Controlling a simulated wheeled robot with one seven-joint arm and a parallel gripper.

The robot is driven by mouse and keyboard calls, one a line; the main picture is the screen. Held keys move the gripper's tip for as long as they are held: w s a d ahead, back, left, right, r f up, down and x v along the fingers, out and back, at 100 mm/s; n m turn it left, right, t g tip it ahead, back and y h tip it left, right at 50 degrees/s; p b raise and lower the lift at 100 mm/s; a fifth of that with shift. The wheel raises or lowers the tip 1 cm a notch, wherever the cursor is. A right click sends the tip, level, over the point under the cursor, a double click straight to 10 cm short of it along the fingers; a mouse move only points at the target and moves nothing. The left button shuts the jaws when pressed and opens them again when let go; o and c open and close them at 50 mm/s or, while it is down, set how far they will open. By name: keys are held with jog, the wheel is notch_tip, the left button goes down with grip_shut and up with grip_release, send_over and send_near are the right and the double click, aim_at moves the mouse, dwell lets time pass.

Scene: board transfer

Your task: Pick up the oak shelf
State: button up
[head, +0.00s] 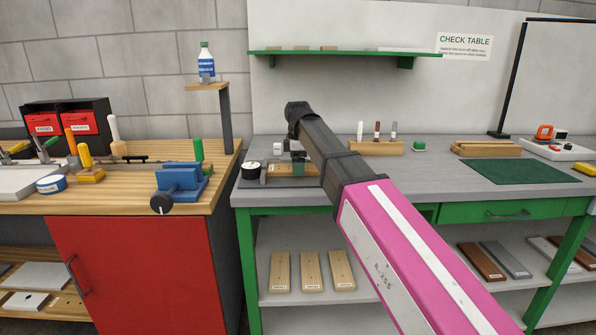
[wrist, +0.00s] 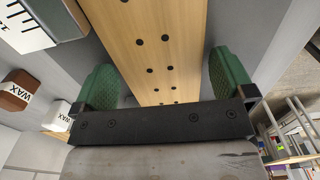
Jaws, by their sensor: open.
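A light wood board with dark holes, apparently the oak shelf (wrist: 158,45), runs between my gripper's fingers in the wrist view. In the head view, a small light wood piece (head: 283,169) shows on the grey bench, partly hidden by my gripper. My gripper (wrist: 165,82) is open, with one green pad on each side of the board and a visible gap at each side. In the head view my gripper (head: 298,166) points down at the bench's left end, below my dark wrist. Whether the fingertips reach below the board's top cannot be told.
Brown (wrist: 18,92) and white (wrist: 57,115) wax blocks stand left of the gripper. A black round item (head: 251,170) is beside it on the bench. A blue vise (head: 180,184) stands on the left workbench. A green mat (head: 512,171) lies right.

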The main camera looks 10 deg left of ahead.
jog(key=shift+f, duration=0.25)
jog(key=c, duration=0.9)
notch_tip(320, 180, up, 10)
